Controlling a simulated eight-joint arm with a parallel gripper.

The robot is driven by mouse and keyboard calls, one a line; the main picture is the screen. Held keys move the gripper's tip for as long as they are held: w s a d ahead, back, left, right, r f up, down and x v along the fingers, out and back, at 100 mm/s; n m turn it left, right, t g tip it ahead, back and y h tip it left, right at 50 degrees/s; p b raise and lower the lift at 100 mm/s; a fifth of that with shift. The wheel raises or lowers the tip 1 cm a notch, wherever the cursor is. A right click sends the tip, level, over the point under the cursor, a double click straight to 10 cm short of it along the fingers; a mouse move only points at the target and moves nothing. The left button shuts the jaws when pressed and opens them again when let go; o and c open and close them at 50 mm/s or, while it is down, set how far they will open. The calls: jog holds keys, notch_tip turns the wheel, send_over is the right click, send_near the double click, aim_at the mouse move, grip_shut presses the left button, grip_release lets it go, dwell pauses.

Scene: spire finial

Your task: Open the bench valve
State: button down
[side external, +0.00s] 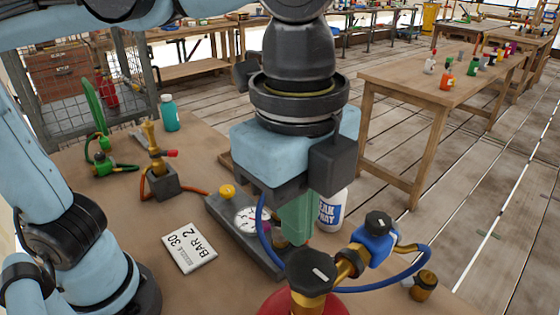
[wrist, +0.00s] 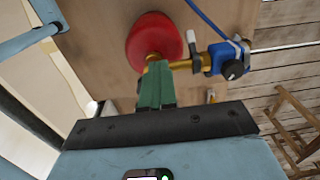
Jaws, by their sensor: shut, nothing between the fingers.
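A black knob (side external: 311,268) tops the red cylinder (side external: 330,304). A blue regulator (side external: 374,246) with a black knob sits on its brass pipe. Which part is the bench valve is unclear.
A blue hose (side external: 425,268) loops around the regulator. A white spray bottle (side external: 331,212) stands behind the fingers. A brass torch (side external: 155,150) in a stand, a card (side external: 190,248) reading "BAR 2" and "30", and a teal bottle (side external: 169,113) are at left.

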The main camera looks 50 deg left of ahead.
jog(key=shift+s+f, duration=0.3)
jog(key=shift+s, duration=0.25)
jog(key=shift+s+f, duration=0.25)
jog(key=shift+s, duration=0.6)
jog(key=shift+s+d, duration=0.1)
jog(key=shift+s, duration=0.15)
jog(key=shift+a+r, duration=0.1)
jog(key=shift+a, duration=0.3)
notch_tip(320, 180, up, 6)
jog(key=shift+w+f, duration=0.1)
jog(key=shift+w, duration=0.05)
